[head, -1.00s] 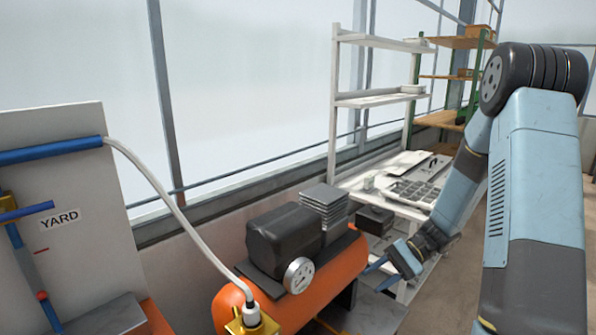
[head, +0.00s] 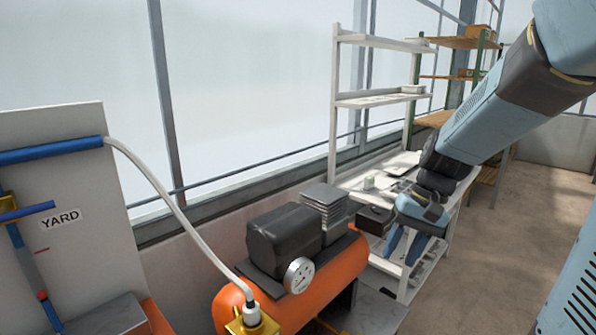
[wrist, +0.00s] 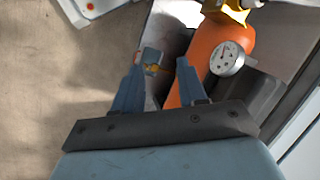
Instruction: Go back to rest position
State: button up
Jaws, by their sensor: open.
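My gripper (head: 402,252) hangs at the end of my arm in the head view, its two blue fingers pointing down. It is to the right of the orange compressor tank (head: 328,276) and in front of the white shelf unit. In the wrist view my gripper (wrist: 158,76) is open, with a clear gap between the fingers and nothing held. A small blue and yellow part (wrist: 152,62) shows beyond the fingers; I cannot tell what it is. The tank (wrist: 205,62) and its round gauge (wrist: 227,57) lie beyond the right finger.
The white shelf unit (head: 383,101) stands behind. A white hose (head: 172,205) runs from the YARD panel (head: 75,180) to a brass fitting. Open floor (head: 530,225) lies at the right.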

jog(key=s+d+r+n+t+h, duration=0.2)
jog(key=s+r+t, duration=0.4)
jog(key=s+r, duration=0.3)
jog(key=shift+d+r+t+h, duration=0.2)
jog(key=shift+r+t+h, duration=0.2)
jog(key=shift+r+h, duration=0.4)
